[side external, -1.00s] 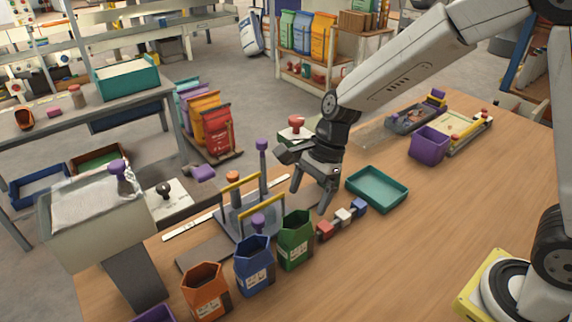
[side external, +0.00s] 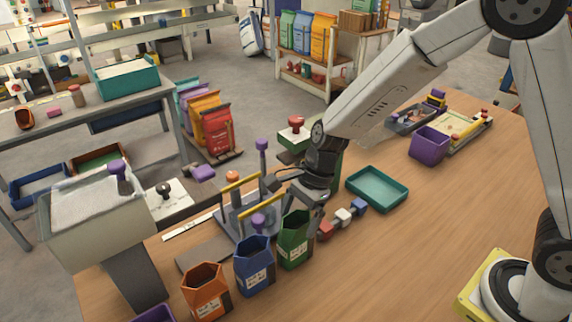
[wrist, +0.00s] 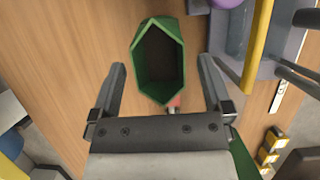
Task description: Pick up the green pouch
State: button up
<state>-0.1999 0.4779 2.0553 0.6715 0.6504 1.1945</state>
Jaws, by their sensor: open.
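The green pouch (side external: 295,241) stands upright on the wooden table, at the right end of a row with a blue pouch (side external: 254,266) and an orange pouch (side external: 206,291). Its top is open and dark inside, as the wrist view shows (wrist: 140,75). My gripper (side external: 295,205) is at the pouch's upper right, close above or beside it; the exact gap cannot be told. In the wrist view my gripper (wrist: 163,88) is open and empty, its two fingers apart, with the pouch ahead between their lines.
Small red, white (side external: 343,216) and blue blocks lie right of the pouch, near a teal tray (side external: 377,188). A fixture with yellow bars (side external: 240,186) stands behind the pouches. A purple bin (side external: 429,143) is further right.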

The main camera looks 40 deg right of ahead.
jog(key=shift+x, duration=1.1)
grip_shut()
